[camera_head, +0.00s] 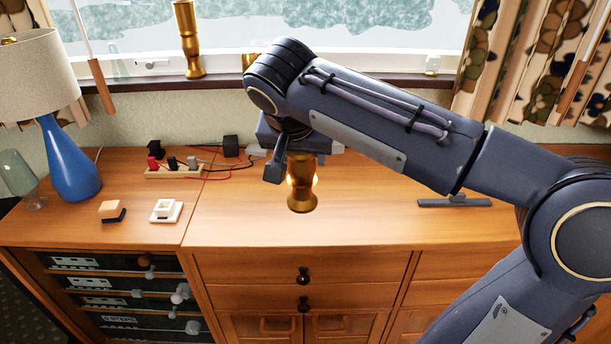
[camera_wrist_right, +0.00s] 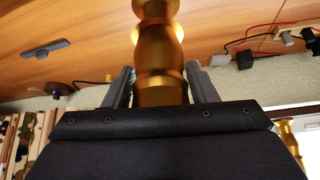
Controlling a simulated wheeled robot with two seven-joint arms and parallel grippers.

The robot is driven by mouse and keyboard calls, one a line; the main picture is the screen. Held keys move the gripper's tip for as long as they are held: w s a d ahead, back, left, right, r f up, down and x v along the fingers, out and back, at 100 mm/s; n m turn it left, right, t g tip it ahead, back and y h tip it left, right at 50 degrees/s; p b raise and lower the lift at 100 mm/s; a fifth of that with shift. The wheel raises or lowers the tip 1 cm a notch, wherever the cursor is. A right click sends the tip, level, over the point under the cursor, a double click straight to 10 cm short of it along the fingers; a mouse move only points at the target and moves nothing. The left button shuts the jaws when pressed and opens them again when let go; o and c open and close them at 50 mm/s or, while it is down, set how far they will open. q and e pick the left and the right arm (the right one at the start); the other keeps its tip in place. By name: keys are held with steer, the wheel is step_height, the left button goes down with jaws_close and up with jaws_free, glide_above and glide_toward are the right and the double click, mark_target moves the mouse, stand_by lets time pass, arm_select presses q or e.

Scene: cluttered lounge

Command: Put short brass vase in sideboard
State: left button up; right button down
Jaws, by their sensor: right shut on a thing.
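My right gripper (camera_head: 297,160) is shut on the short brass vase (camera_head: 302,195) and holds it upright above the top of the wooden sideboard (camera_head: 400,240). The arm hides the vase's upper part in the head view. In the right wrist view the vase (camera_wrist_right: 160,60) sits between the two fingers (camera_wrist_right: 160,78). The sideboard's two middle drawers (camera_head: 340,268) and the doors (camera_head: 345,324) below them look shut. My left gripper is not in view.
A blue lamp (camera_head: 68,165), a green glass (camera_head: 22,175), a power strip (camera_head: 172,171) with cables, and small blocks (camera_head: 112,212) stand left. A flat dark object (camera_head: 455,202) lies right. A taller brass vase (camera_head: 187,40) stands on the windowsill. The sideboard's front middle top is clear.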

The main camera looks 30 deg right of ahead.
steer(key=w+d+f+b, duration=0.2)
steer(key=w+d+f, duration=0.2)
steer(key=w+f, duration=0.6)
steer(key=shift+f+b, duration=0.4)
steer(key=shift+f, duration=0.25)
steer(key=shift+f, duration=0.1)
steer(key=c, duration=0.6)
jaws_free()
steer(key=shift+s+f, duration=0.1)
steer(key=shift+f, duration=0.05)
steer(key=shift+a, duration=0.1)
